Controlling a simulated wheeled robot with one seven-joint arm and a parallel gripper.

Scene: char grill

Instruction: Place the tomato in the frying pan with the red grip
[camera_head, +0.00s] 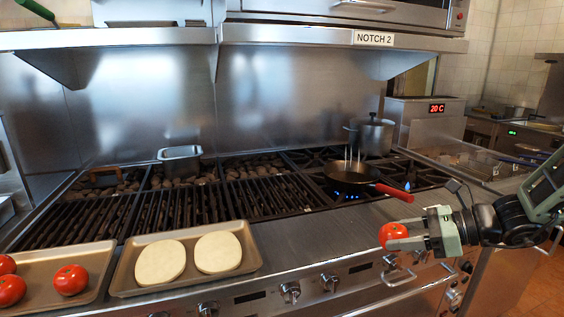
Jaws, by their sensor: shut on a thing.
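My gripper (408,240) is at the right, shut on a red tomato (392,233). It holds the tomato in the air in front of the stove's front ledge. The dark frying pan with the red grip (394,192) sits on a burner behind and to the left of my gripper. Its round body (350,174) is beyond the tomato, with a blue flame under it and pale wisps above it. Its grip points toward the front right. The pan's inside is seen at a shallow slant.
A tray (106,262) at the front left holds several tomatoes. Another tray (250,258) holds two pale round pieces. A lidded pot (372,136) stands behind the pan. A metal container (180,160) stands at the back left. The steel ledge (310,235) between trays and gripper is clear.

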